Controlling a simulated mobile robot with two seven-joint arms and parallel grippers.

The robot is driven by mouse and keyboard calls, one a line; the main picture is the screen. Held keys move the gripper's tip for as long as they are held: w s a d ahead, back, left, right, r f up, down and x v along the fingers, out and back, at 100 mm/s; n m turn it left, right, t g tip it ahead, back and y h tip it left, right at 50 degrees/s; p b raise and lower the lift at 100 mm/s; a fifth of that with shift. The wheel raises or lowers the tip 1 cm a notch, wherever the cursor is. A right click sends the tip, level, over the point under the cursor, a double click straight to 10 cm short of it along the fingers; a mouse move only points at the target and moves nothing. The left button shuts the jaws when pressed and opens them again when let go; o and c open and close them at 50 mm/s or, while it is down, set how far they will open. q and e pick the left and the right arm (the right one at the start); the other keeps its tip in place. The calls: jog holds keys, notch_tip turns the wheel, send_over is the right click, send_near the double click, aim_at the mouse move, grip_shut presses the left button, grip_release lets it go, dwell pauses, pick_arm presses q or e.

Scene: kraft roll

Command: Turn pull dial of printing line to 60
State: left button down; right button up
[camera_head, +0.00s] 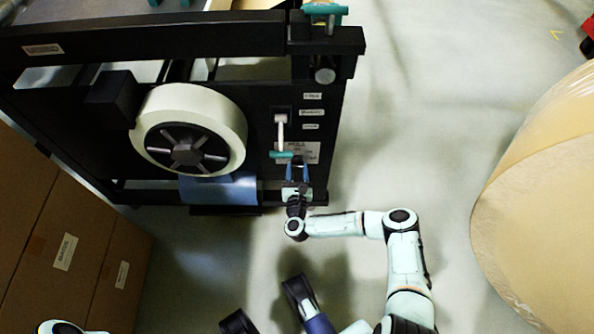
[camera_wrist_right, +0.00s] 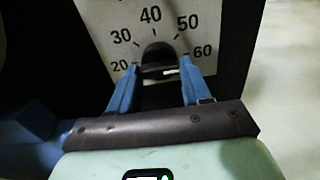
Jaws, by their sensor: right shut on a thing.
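The pull dial is a dark round knob (camera_wrist_right: 157,55) on a white scale plate (camera_wrist_right: 110,25) marked 20 to 60, seen in the right wrist view. A short white mark on the knob points right, roughly toward the 60 side; its exact reading is unclear. My right gripper (camera_wrist_right: 160,92) has its blue fingers on either side of the knob, shut on it. In the head view the right gripper (camera_head: 297,168) is at the plate (camera_head: 312,150) on the printing line's (camera_head: 335,120) dark panel, hiding the knob.
A white roll (camera_head: 235,115) is mounted left of the dial. A white lever (camera_head: 280,130) with a teal end is just above the gripper. Brown boxes (camera_head: 75,240) stand at left, a large kraft roll (camera_head: 540,190) at right. Floor between machine and roll is clear.

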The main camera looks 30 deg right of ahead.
pick_arm(q)
jog(key=shift+s, duration=0.1)
dwell(0.3)
pick_arm(e)
jog(key=o, duration=1.1)
jog(key=shift+c, duration=0.2)
pick_arm(q)
jog(key=w+r+t+p, duration=0.2)
jog(key=w+r+p, duration=0.1)
jog(key=w+r, duration=0.2)
jog(key=shift+w+d, duration=0.45)
jog(key=shift+w, duration=0.4)
pick_arm(e)
jog(key=v, duration=1.3)
jog(key=shift+s, duration=0.25)
jog(key=shift+a, duration=0.15)
